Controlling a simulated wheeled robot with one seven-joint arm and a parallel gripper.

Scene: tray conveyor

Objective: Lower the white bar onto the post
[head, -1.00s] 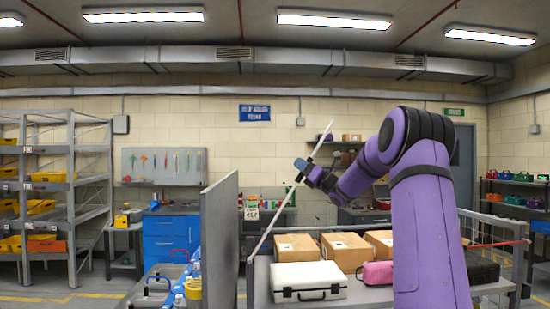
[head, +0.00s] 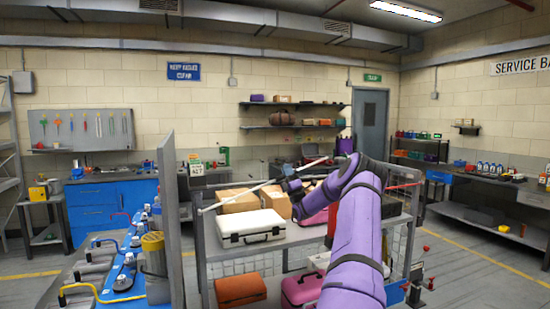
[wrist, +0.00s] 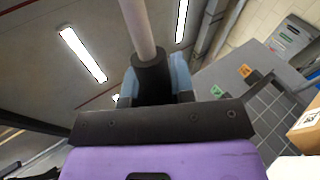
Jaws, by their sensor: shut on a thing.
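In the wrist view the bar (wrist: 138,22) runs up from a dark sleeve, which sits between the light blue fingertips (wrist: 154,84). I cannot clearly pick out the post; uprights stand at both ends of the rack, and my arm hides part of the right side.
A white case (head: 250,230) and cardboard boxes (head: 238,202) sit on the rack's top shelf (head: 300,238), below the bar. A grey panel (head: 170,215) stands left of the rack. A red rod (head: 405,186) shows right of my arm.

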